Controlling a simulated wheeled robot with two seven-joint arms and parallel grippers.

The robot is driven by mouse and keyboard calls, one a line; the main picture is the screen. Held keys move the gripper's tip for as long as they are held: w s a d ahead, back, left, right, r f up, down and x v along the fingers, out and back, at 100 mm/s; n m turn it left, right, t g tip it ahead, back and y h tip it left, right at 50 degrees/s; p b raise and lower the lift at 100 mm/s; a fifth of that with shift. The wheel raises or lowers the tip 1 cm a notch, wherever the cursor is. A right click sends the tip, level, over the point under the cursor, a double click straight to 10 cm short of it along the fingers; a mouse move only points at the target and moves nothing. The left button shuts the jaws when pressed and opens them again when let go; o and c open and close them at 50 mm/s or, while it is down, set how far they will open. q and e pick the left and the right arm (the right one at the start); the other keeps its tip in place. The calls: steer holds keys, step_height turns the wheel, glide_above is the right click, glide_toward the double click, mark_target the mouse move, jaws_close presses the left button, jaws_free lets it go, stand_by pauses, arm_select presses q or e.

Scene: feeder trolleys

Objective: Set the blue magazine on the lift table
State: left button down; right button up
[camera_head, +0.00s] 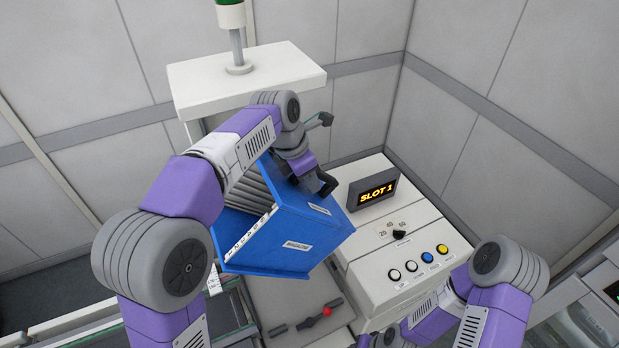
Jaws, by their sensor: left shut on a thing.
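The blue magazine (285,240) is in the middle of the head view, tilted, with grey slats or sheets showing in its open side and white labels on its faces. My left gripper (322,186) is at its upper edge and shut on it. The magazine appears to be held up in front of the machine. I cannot clearly make out the lift table; the magazine and my left arm cover much of the machine behind them. My right arm shows at the bottom right, but its gripper is out of view.
A cream control box (400,250) stands right of the magazine, with a "SLOT 1" display (373,192), a dial and several coloured buttons. A red-knobbed lever (326,312) lies below the magazine. A cream top plate (250,80) with a signal post is behind. Grey walls close the back and right.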

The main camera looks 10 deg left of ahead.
arm_select(q)
steer(key=shift+t+h, duration=0.5)
steer(key=shift+h, duration=0.3)
steer(key=shift+w+d+r+v, duration=0.15)
steer(key=shift+w+v, duration=0.05)
steer(key=shift+v, duration=1.5)
steer(key=shift+w+d+r+v, duration=0.1)
steer(key=shift+w+d+v, duration=0.1)
steer(key=shift+v, duration=1.5)
steer(key=shift+w+d+r+v, duration=0.15)
steer(key=shift+v, duration=1.55)
steer(key=shift+s+a+r, duration=0.15)
steer(key=shift+a+r, duration=0.05)
steer(key=shift+r, duration=0.45)
steer(key=shift+t+h, duration=0.5)
steer(key=shift+s+a+r, duration=0.15)
steer(key=shift+a+r, duration=0.1)
steer(key=shift+r, duration=0.45)
steer(key=shift+s+a+r, duration=0.15)
steer(key=shift+a+r, duration=0.05)
steer(key=shift+r, duration=0.55)
steer(key=shift+s+a+r, duration=0.15)
steer(key=shift+a+r, duration=0.1)
steer(key=shift+r, duration=0.45)
steer(key=shift+f, duration=0.1)
